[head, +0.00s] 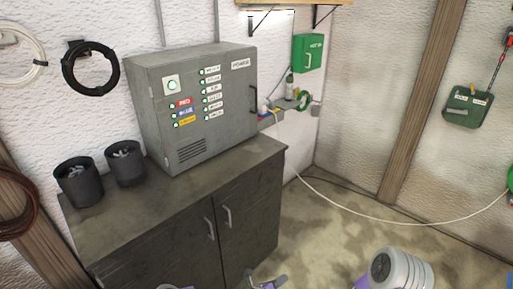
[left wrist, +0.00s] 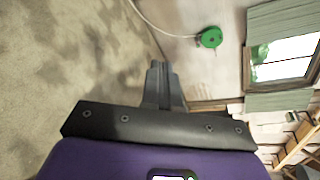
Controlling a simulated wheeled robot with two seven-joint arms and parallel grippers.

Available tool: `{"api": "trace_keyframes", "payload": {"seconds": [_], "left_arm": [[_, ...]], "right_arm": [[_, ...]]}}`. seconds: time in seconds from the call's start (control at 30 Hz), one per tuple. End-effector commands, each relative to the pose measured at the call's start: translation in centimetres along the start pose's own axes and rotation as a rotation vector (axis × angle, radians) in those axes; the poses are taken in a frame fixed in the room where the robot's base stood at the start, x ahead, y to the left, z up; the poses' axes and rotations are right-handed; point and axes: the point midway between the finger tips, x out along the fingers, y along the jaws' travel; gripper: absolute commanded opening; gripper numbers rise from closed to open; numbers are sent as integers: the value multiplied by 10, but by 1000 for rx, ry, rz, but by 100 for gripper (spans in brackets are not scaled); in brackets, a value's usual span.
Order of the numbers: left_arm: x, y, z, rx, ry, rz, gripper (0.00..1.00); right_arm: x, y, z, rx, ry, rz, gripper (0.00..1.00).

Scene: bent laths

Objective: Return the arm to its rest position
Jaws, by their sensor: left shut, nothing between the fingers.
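My left gripper (head: 268,283) shows only partly at the bottom edge of the head view, in front of the dark cabinet. In the left wrist view its grey fingers (left wrist: 162,84) are together and empty, with bare floor and a wall beyond them. A white and grey jointed part of my own arm (head: 400,268) shows at the bottom right of the head view. My right gripper is not in view.
A grey control box (head: 195,105) and two dark cups (head: 79,182) stand on the dark cabinet (head: 250,172). Black cable (head: 90,68) hangs on the wall. A white cable (head: 380,219) spans the right side. A green reel (left wrist: 210,37) is near a window (left wrist: 283,60).

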Motion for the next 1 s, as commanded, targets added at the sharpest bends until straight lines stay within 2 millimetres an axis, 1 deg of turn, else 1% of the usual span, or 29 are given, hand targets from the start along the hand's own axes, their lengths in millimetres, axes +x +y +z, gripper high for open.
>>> {"api": "trace_keyframes", "payload": {"seconds": [0.03, 0.07, 0.1, 0.17, 0.2, 0.27, 0.3, 0.37, 0.4, 0.53, 0.6, 0.7, 0.8, 0.9, 1.0], "left_arm": [[-10, -10, -23, 127, 109, -37, 0], [-16, -16, -37, 204, 173, -59, 0], [-27, -20, -55, 308, 256, -88, 0], [-47, -23, -81, 462, 375, -131, 0], [-61, -23, -96, 567, 452, -161, 0], [-85, -20, -117, 724, 561, -206, 0], [-102, -17, -129, 828, 631, -237, 0], [-128, -10, -144, 985, 729, -285, 0], [-146, -4, -151, 1088, 791, -318, 0], [-202, 16, -166, 1426, 964, -434, 0], [-230, 25, -167, 1606, 1038, -503, 0], [-265, 36, -164, 1863, 1113, -608, 0], [-292, 40, -158, 2102, 1149, -712, 0], [-310, 38, -152, 2298, 1147, -800, 0], [-321, 33, -148, 2435, 1125, -863, 0]], "right_arm": [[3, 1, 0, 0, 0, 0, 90], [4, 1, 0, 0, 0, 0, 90], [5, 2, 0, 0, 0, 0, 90], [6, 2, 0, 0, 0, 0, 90], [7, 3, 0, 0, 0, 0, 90], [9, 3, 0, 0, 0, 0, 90], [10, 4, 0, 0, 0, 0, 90], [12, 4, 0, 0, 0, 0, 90], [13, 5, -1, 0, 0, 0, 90], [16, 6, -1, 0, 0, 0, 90], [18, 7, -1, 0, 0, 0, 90], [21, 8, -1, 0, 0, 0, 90], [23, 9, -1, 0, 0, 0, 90], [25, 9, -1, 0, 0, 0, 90], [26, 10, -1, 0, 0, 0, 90]]}}
